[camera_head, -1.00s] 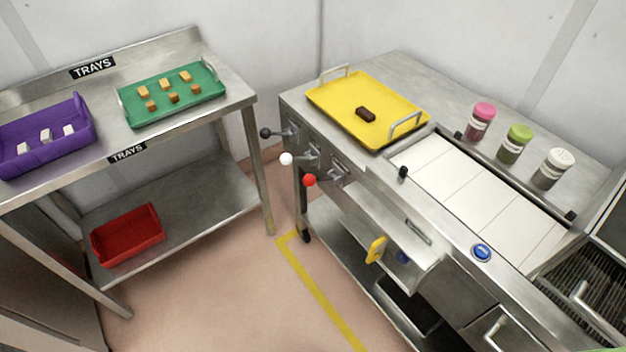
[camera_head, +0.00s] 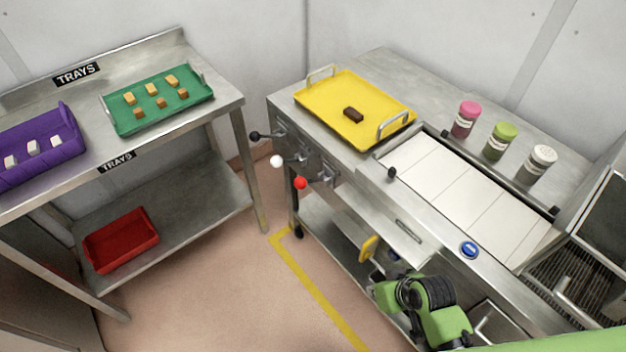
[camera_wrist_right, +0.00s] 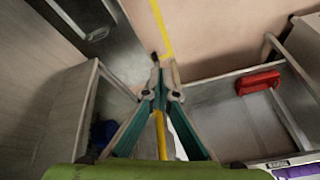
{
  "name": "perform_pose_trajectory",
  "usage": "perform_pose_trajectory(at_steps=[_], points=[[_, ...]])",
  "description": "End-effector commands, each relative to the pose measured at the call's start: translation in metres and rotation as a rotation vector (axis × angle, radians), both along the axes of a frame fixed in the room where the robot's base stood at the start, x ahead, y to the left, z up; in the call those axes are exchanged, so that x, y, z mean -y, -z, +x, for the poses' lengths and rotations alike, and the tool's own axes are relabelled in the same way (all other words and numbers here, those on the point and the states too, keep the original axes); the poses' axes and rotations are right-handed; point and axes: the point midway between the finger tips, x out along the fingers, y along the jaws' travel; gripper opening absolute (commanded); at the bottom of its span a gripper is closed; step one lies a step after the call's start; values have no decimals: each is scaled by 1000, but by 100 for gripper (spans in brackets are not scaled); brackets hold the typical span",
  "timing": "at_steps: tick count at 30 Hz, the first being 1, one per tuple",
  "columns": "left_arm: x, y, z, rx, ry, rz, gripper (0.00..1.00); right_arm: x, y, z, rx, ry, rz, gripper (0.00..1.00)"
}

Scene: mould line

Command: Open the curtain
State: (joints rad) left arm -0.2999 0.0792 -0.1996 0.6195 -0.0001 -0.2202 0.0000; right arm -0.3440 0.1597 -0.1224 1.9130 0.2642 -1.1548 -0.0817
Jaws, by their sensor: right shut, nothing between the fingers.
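No hanging cloth curtain shows. A white panelled cover (camera_head: 465,195) lies across the top of the steel counter, and I cannot tell if it is the curtain. A small black knob (camera_head: 392,173) stands at its left end. In the head view my green right arm is low in front of the counter, right of the yellow handle; the fingertips are hard to make out. My left gripper is not in view.
A yellow tray (camera_head: 331,92) with a brown block sits on the counter. Three jars (camera_head: 501,141) stand behind the cover. Levers with black, white and red (camera_head: 301,183) knobs and a blue button (camera_head: 469,249) are on the front. The tray table (camera_head: 222,98) stands left; floor between is clear.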

Motion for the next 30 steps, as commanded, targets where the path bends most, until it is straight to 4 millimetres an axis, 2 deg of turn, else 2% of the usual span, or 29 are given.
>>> perform_pose_trajectory(at_steps=[1, 7, 9, 11, 16, 21, 25, 30], points=[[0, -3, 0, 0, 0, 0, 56, -3, -22, 5, 20, -14, 10, 0], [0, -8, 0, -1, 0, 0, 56, -18, -100, 12, 83, -85, 49, 0], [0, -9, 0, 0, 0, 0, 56, -29, -122, 37, 137, -130, 108, 0], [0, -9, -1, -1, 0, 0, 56, -38, -143, 53, 180, -167, 153, 0], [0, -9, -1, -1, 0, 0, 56, -53, -174, 106, 282, -217, 279, 0], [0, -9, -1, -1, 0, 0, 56, -59, -207, 141, 364, -244, 373, 0], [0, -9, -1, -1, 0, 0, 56, -61, -220, 153, 393, -251, 407, 0], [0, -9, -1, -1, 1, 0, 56, -62, -223, 156, 400, -252, 417, 0]])
